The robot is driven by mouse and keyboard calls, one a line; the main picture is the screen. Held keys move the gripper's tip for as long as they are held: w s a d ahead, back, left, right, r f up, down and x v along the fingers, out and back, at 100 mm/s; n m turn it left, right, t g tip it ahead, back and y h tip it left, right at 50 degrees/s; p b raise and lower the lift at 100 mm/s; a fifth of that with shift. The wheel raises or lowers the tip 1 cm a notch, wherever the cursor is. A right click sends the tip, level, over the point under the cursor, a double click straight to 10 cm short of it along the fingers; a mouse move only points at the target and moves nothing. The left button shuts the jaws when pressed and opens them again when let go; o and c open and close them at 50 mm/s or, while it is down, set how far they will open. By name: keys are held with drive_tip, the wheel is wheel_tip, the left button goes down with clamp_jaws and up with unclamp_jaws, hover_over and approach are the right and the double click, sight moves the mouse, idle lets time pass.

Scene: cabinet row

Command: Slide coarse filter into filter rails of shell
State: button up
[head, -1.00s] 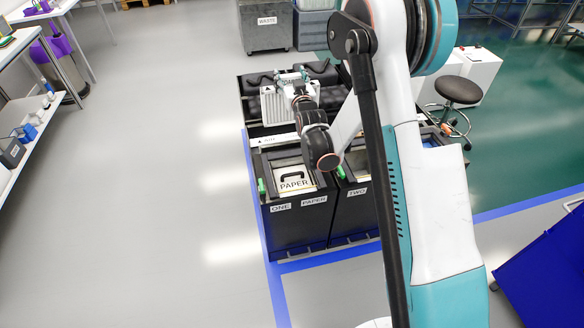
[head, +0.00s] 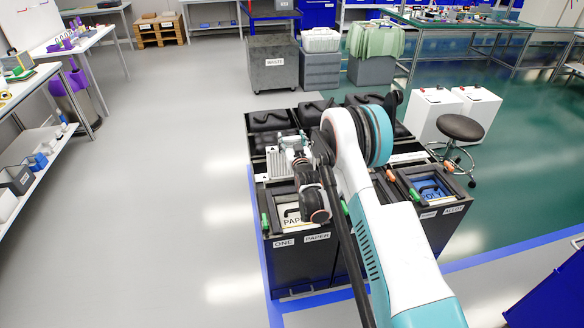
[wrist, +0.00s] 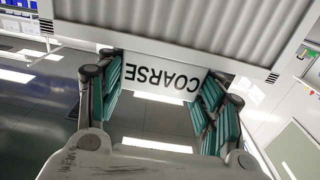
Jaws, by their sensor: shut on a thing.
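The coarse filter (wrist: 190,35) is a pale ribbed panel with a white frame. A white tab marked COARSE (wrist: 160,78) shows upside down in the wrist view. My gripper (wrist: 160,82) has its teal-padded fingers shut on this tab from both sides. In the head view the filter (head: 281,162) is above the left part of the black cabinet row, and my gripper (head: 298,158) is at its right side. My arm hides much of the row. I cannot pick out the shell's filter rails, nor tell whether the filter touches anything.
Black cabinet one (head: 302,268), marked PAPER, is at the front left. A cabinet marked ALLOY (head: 440,225) is at the right. A grey waste bin (head: 273,75), a stool (head: 460,128) and white boxes (head: 435,112) stand around. The floor at left is clear.

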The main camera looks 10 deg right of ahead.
wheel_tip(320, 180, down, 10)
drive_tip(key=b, duration=0.3)
drive_tip(key=shift+r, duration=0.1)
drive_tip(key=o, duration=1.5)
drive_tip(key=shift+o, duration=0.2)
